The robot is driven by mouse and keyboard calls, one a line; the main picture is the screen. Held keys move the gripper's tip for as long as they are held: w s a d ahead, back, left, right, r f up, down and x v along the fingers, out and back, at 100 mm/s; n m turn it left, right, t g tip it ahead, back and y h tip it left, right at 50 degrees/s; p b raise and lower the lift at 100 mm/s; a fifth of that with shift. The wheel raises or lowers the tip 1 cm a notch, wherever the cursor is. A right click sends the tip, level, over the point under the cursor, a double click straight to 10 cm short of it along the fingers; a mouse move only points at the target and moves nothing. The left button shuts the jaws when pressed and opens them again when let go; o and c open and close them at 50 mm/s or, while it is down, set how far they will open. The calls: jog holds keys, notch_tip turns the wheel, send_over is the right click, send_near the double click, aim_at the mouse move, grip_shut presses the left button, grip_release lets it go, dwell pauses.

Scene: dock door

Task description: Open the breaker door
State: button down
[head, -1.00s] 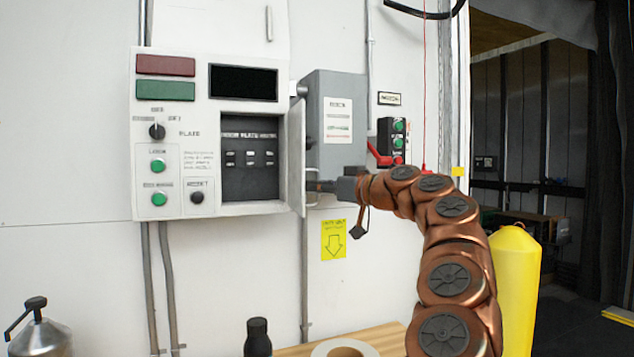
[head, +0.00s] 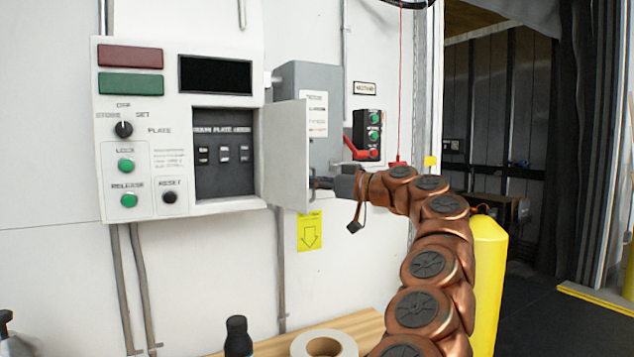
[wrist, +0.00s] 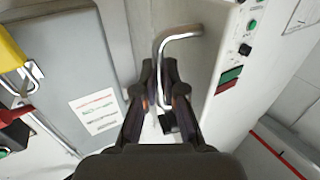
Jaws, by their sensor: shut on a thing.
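The breaker door (head: 285,152) is a light grey panel hinged on the right side of the recess in the white control box (head: 222,100). It stands swung out from the box, and the dark recess with its row of small breakers (head: 224,155) is exposed. My gripper (head: 322,184) is at the door's right edge in the head view. In the wrist view my gripper (wrist: 162,95) is shut on the door's metal bar handle (wrist: 181,34). The fingertips partly hide the lower part of the handle.
A grey box (head: 318,90) with a red lever (head: 355,150) is on the wall behind the door. A yellow bollard (head: 487,275) stands right of my arm. A wooden table (head: 368,325) below holds a tape roll (head: 324,343) and a dark bottle (head: 238,337).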

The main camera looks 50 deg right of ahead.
jog(key=shift+r, duration=0.15)
jog(key=c, duration=1.5)
grip_release()
jog(key=shift+s, duration=0.1)
jog(key=s, duration=0.4)
jog(key=s+d, duration=0.1)
jog(key=s, duration=0.2)
jog(key=s+d, duration=0.1)
jog(key=s, duration=0.3)
jog(key=shift+s+d, duration=0.1)
jog(key=shift+s, duration=0.25)
